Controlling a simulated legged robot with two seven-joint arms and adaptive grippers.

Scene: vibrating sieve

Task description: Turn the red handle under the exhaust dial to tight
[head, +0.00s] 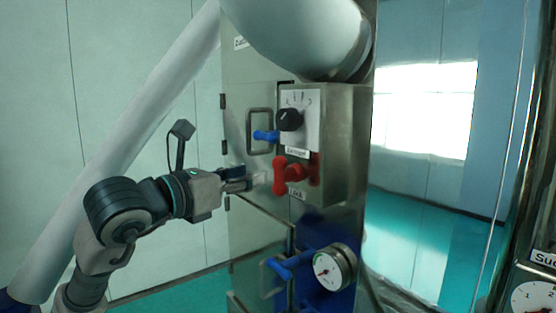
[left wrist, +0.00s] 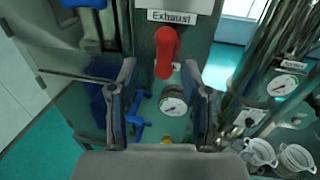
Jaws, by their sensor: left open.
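The red handle (head: 290,174) sits on the front of a grey metal box, below the black exhaust dial (head: 289,120) and its label. A "Lock" label shows just under the handle. In the left wrist view the red handle (left wrist: 166,52) hangs down below the "Exhaust" label (left wrist: 174,17). My left gripper (head: 256,181) is open, just left of the handle in the head view. In the left wrist view its two fingers (left wrist: 163,95) stand apart, with the handle's lower end between and beyond them. Contact cannot be told. My right gripper is not in view.
A blue handle (head: 266,135) sits left of the dial. Below are a pressure gauge (head: 332,271) and another blue handle (head: 289,263). A metal door handle frame (head: 258,131) is on the cabinet. A large pale pipe crosses above the box.

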